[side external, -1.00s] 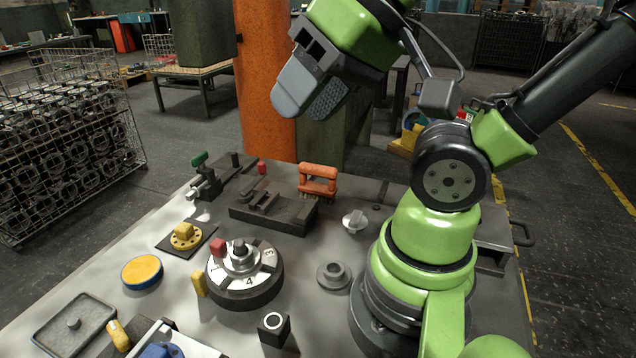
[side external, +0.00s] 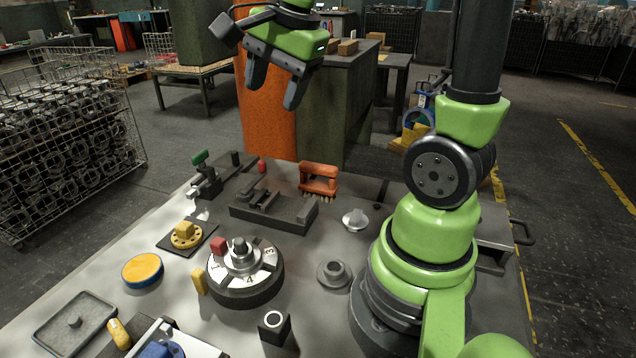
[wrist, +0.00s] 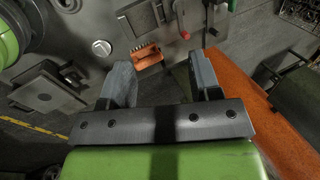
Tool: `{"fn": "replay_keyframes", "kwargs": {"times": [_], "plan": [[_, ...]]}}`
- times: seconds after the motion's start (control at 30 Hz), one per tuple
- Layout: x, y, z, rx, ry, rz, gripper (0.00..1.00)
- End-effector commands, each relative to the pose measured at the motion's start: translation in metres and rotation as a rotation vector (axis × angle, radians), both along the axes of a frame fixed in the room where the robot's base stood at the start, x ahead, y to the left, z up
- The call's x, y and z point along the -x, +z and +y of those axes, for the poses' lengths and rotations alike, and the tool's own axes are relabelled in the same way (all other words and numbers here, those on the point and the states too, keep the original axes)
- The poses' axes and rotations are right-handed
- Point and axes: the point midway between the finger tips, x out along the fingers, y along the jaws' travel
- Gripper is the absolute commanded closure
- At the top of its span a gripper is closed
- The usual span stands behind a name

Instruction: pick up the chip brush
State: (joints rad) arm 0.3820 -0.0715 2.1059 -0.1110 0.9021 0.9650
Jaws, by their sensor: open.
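The chip brush (side external: 318,177) has an orange handle and pale bristles. It stands bristles down near the far edge of the grey worktable (side external: 312,248), behind a dark metal fixture. My gripper (side external: 272,98) is high above and beyond the table's far edge, tilted, with its two fingers apart and nothing between them. In the wrist view the brush (wrist: 147,56) lies ahead of the fingertips, a little left of the gap between the fingers (wrist: 160,75). The gripper does not touch it.
The dark fixture (side external: 272,212) stands close in front of the brush. A silver knob (side external: 355,220) is to its right and a small red piece (side external: 262,166) to its left. A numbered dial (side external: 243,272) is nearer the camera. An orange column (side external: 265,110) rises behind the table.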

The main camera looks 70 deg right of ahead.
Motion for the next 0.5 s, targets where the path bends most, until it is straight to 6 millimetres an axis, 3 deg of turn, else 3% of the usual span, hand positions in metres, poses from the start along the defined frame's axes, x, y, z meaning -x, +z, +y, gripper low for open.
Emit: {"fn": "replay_keyframes", "kwargs": {"times": [0.03, 0.13, 0.3, 0.5], "plan": [[-0.008, -0.014, -0.022, -0.045, -0.165, 0.043, 0.43], [-0.018, -0.042, -0.064, -0.126, -0.505, 0.109, 0.43], [-0.014, -0.096, -0.127, -0.227, -1.03, 0.193, 0.43], [0.001, -0.14, -0.165, -0.281, -1.394, 0.243, 0.43]]}}
